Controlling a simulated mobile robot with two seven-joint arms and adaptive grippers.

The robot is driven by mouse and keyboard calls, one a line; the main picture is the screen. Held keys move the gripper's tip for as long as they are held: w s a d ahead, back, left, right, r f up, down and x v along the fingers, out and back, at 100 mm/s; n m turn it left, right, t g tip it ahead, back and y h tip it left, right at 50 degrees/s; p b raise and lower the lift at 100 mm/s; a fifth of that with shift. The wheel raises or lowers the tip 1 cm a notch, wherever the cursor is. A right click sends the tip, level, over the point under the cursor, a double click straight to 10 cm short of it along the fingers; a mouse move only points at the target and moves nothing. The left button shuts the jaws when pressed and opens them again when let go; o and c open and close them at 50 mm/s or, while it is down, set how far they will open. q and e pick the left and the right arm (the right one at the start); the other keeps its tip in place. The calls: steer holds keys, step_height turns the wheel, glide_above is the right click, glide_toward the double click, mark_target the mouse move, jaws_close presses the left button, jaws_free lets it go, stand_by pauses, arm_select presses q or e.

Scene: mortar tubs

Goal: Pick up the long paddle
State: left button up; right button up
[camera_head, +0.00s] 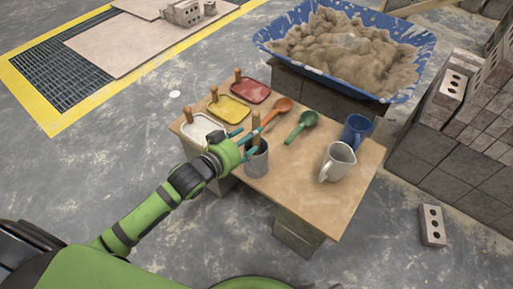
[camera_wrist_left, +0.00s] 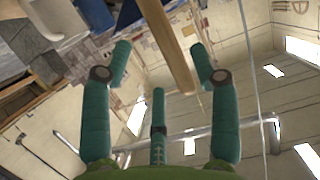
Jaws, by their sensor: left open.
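The long paddle (camera_head: 256,128) is a wooden stick standing nearly upright in a grey metal can (camera_head: 257,162) on the wooden table; its lower part is hidden in the can. My left gripper (camera_head: 247,139) is at the paddle's upper part above the can, with teal fingers spread and open. In the left wrist view, the paddle (camera_wrist_left: 166,42) comes in from the top and its end lies between the open fingers (camera_wrist_left: 162,62). I cannot tell whether any finger touches it. My right gripper is not in view.
Beside the can lie white (camera_head: 203,130), yellow (camera_head: 229,109) and red (camera_head: 250,91) floats, an orange ladle (camera_head: 283,104) and a green ladle (camera_head: 308,118). Behind is a blue mortar tub (camera_head: 427,53). The table's front right is clear.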

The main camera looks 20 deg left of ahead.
mark_target(256, 143)
arm_select(q)
steer(key=b+x, duration=0.1)
steer(key=x, duration=0.4)
steer(key=shift+w+a+f, duration=0.1)
steer(key=shift+w, duration=0.2)
jaws_close()
